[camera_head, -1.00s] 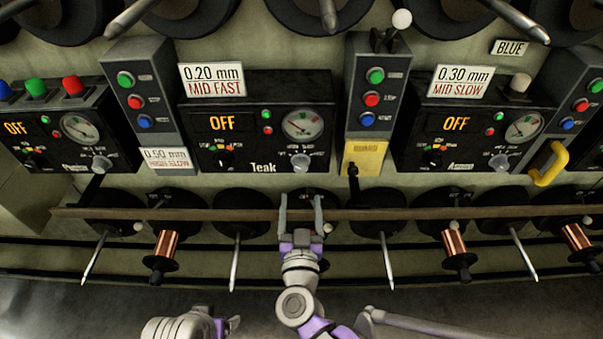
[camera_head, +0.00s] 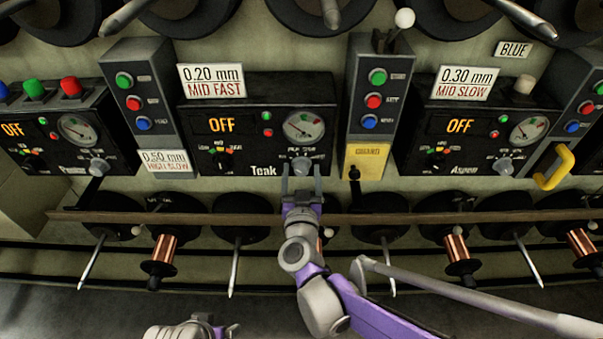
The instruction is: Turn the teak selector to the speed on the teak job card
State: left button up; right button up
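The Teak panel (camera_head: 255,95) is black, with an orange display reading OFF and a dial at its upper right. It carries a grey knob (camera_head: 301,165) at lower right and a small black knob (camera_head: 223,160) among coloured marks at lower left. A card reading 0.20 mm MID FAST (camera_head: 211,80) is fixed at its upper left edge. My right gripper (camera_head: 302,176) is open, its two fingers apart and pointing up just below the grey knob; I cannot tell whether they touch it. My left gripper (camera_head: 226,330) is partly visible at the bottom edge.
A 0.50 mm HIGH SLOW card (camera_head: 166,161) hangs left of the Teak panel. The Aspen panel (camera_head: 470,125) stands right, with a 0.30 mm MID SLOW card (camera_head: 464,82). A rail (camera_head: 400,217) runs below, with copper spools (camera_head: 459,247) and spindles. A yellow handle (camera_head: 554,166) juts out right.

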grip_shut()
jog(key=shift+m, duration=0.3)
jog(key=m+p, duration=0.1)
jog(key=m, duration=0.2)
jog(key=shift+m, duration=0.4)
jog(key=m+p, duration=0.1)
jog(key=m, duration=0.4)
jog(key=shift+m, duration=0.3)
jog(key=m+p, duration=0.1)
jog(key=m, duration=0.9)
jog(key=shift+m+p, duration=0.3)
jog(key=shift+m, duration=0.1)
